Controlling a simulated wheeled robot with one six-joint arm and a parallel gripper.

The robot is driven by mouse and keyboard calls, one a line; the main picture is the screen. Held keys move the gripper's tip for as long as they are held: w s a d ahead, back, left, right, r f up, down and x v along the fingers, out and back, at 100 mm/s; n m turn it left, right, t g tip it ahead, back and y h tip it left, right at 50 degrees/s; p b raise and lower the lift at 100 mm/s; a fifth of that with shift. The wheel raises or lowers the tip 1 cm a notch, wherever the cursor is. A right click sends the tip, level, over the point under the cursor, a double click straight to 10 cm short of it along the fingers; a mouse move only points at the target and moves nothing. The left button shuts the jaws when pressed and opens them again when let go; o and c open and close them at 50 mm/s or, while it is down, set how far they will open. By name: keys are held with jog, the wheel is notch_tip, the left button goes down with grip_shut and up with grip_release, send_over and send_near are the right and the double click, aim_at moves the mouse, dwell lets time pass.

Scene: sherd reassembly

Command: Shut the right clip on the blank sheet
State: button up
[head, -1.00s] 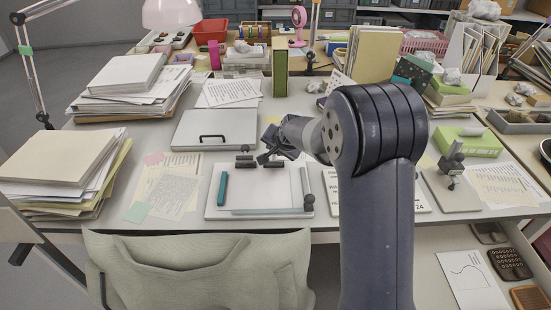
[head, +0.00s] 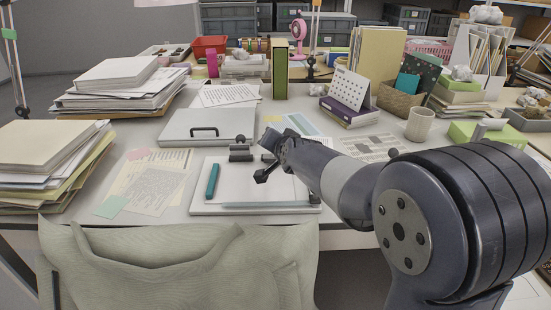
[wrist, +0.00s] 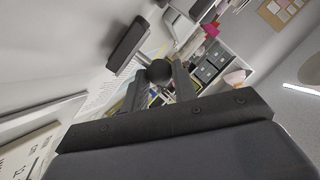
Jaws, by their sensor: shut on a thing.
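A board (head: 200,208) with a blank white sheet (head: 240,187) lies at the desk's front. The left clip (head: 240,153), dark with a wide bar, stands at the sheet's back edge. In the wrist view, my gripper's fingers (wrist: 158,88) are closed around the right clip's round black knob (wrist: 160,71). The right clip's dark bar (wrist: 128,42) shows beyond the knob. I cannot tell whether this clip presses on the sheet.
A teal pen (head: 212,181) lies on the sheet's left side and a clear strip (head: 265,205) along its front. A closed grey case (head: 205,128) is behind the board. Paper stacks (head: 45,155) stand at left, a mug (head: 420,124) at right. A chair (head: 180,265) blocks the front.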

jog(key=b, duration=0.1)
jog(key=f+t+b, duration=0.1)
jog(key=b, duration=0.1)
jog(key=shift+s, duration=0.25)
jog(key=shift+s+r+t+b, duration=0.2)
jog(key=shift+t+b, duration=0.1)
jog(key=shift+b, duration=0.9)
jog(key=o, duration=1)
jog(key=shift+r, duration=0.1)
jog(key=p+v, duration=0.2)
jog(key=v, duration=0.7)
jog(key=shift+s+d+r+p, duration=0.1)
jog(key=shift+s+d+p, duration=0.05)
jog(key=shift+s+p, duration=0.15)
jog(key=shift+s+d, duration=0.1)
jog(key=shift+s, duration=0.45)
jog(key=shift+w, duration=0.1)
